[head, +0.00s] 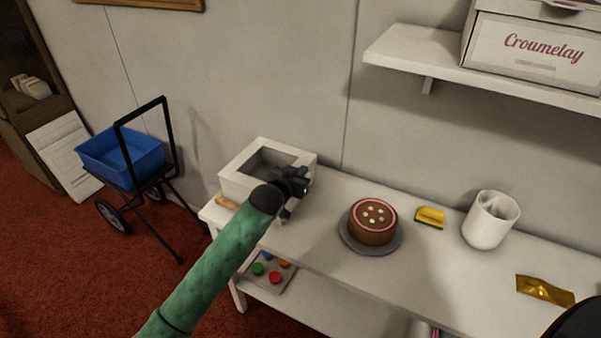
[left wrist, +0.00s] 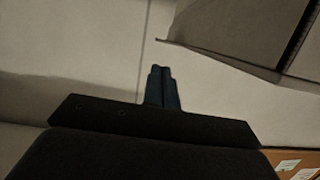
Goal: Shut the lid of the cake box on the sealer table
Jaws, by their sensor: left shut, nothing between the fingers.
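The white cake box (head: 235,183) stands at the left end of the white table (head: 330,205). Its top shows a pale frame around a dark grey window. The lid looks lowered, but I cannot tell whether it is fully shut. My left gripper (head: 303,183) is at the box's right front corner, shut and empty, and hides part of that side. I cannot tell whether it touches the box. In the left wrist view the shut fingers (left wrist: 161,88) point at the wall, with a pale box-like shape, probably the cake box (left wrist: 225,50), at upper right.
Right of the box are a chocolate cake (head: 373,222) on a grey turntable, a yellow item (head: 430,216), a white pot (head: 490,220) and gold foil (head: 545,290). A wall shelf (head: 440,60) overhangs the back right. A blue cart (head: 125,155) stands left.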

